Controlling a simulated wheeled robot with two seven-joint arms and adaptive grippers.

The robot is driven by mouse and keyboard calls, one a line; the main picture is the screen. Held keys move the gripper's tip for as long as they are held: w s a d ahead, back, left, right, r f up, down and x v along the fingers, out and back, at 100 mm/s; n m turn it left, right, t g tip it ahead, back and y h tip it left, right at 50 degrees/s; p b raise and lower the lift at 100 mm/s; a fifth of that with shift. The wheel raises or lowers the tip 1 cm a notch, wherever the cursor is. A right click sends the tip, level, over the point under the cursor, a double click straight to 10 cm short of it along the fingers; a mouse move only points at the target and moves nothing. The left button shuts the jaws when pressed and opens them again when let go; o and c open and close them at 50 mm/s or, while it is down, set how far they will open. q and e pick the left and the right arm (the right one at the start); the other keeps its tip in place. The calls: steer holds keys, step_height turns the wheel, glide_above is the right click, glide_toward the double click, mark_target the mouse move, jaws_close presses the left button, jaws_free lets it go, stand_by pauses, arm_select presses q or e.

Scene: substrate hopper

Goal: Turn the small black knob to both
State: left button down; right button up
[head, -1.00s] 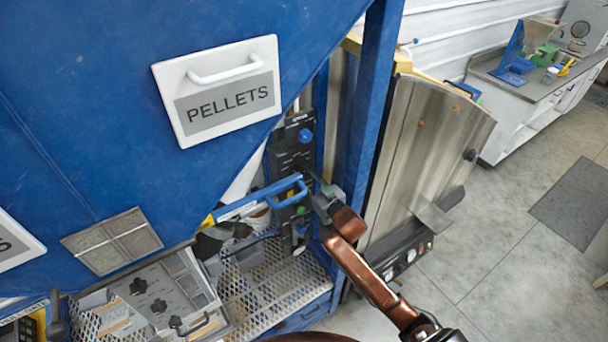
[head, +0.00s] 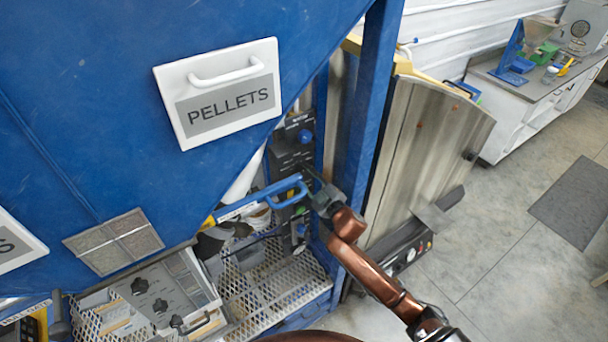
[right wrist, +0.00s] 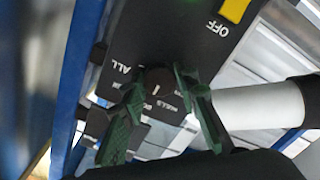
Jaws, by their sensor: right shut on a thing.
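The small black knob (right wrist: 159,81) shows in the right wrist view, on a black control panel with white lettering. A short white mark shows on its face. The words ALL and OFF are readable; the lettering beside the knob is partly covered by the fingers. My right gripper (right wrist: 165,88) is shut on the knob, with a green-padded finger on each side. In the head view my right gripper (head: 324,198) is at the right side of the black panel (head: 287,157), and the knob is hidden or too small to tell. My left gripper is not in view.
A blue handle (head: 287,190) and a blue knob (head: 305,136) are close to my right gripper. A blue post (head: 366,120) stands beside it. A white pipe (right wrist: 257,106) passes close to the fingers. A grey control box (head: 160,298) sits lower left. Open floor lies right.

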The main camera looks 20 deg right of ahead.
steer(key=shift+n, duration=0.3)
steer(key=o, duration=1.1)
steer(key=shift+o, duration=0.2)
steer(key=shift+s, duration=0.1)
steer(key=s+d, duration=0.1)
steer(key=s, duration=1)
steer(key=shift+s+d, duration=0.35)
